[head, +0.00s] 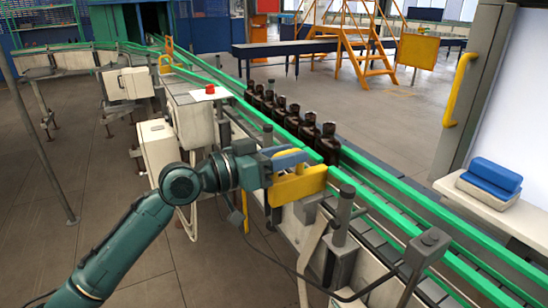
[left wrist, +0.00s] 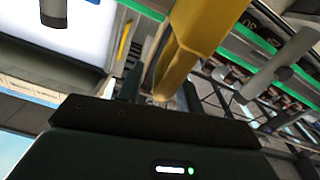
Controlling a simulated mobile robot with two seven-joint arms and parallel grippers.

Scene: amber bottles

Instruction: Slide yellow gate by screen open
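A yellow gate piece (head: 298,184) shows at the near side of the conveyor, below the row of dark bottles (head: 328,144). My left gripper (head: 292,160) is right at it, with a blue-grey finger along its upper edge. In the left wrist view the yellow piece (left wrist: 188,50) runs down between my fingers (left wrist: 160,92). Whether they press on it is unclear. A pale screen-like panel (head: 515,85) with a yellow handle (head: 461,88) stands at the right. My right gripper is not in view.
Green rails (head: 385,210) line the conveyor. A dark post (head: 343,215) and a bracketed post (head: 425,250) stand just right of the yellow piece. A blue block (head: 490,178) lies on a pale shelf at the right. Open floor (head: 110,200) is at the left.

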